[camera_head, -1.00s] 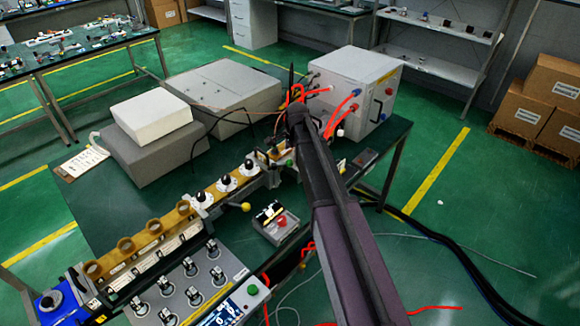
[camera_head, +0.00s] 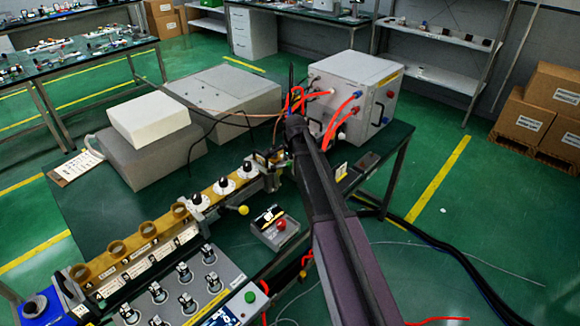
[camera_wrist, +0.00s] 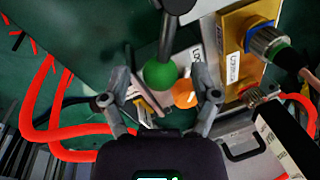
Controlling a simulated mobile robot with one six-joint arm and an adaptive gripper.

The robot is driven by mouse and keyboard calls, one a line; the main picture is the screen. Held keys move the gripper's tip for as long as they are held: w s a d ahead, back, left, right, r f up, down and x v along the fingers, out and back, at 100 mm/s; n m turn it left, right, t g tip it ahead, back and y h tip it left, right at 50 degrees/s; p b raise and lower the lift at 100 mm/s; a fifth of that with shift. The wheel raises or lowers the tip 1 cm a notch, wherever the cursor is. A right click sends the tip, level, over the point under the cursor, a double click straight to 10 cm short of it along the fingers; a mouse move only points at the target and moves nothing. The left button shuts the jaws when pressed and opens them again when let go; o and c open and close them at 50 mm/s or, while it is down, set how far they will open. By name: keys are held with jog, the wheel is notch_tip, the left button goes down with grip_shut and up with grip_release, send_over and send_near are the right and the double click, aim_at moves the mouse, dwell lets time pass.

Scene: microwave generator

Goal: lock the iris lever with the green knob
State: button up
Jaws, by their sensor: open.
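In the wrist view the green knob (camera_wrist: 160,75) is a round ball on the end of a dark rod, the lever (camera_wrist: 167,32). My gripper (camera_wrist: 162,92) is open, with one finger to the left of the knob and one to the right. The knob appears between the fingertips, with gaps showing on both sides. I cannot tell how far it is from them in depth. An orange knob (camera_wrist: 185,94) shows just right of and below the green one, close to the right finger. In the head view my arm hides the gripper and the green knob.
Red cables (camera_wrist: 40,105) run left of the gripper. A brass block (camera_wrist: 245,45) with a connector stands at right. In the head view a grey-white cabinet (camera_head: 352,88) with red hoses is behind the arm, and a small box with a red button (camera_head: 275,232) is in front.

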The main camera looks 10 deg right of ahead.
jog(key=shift+c, duration=0.3)
grip_shut()
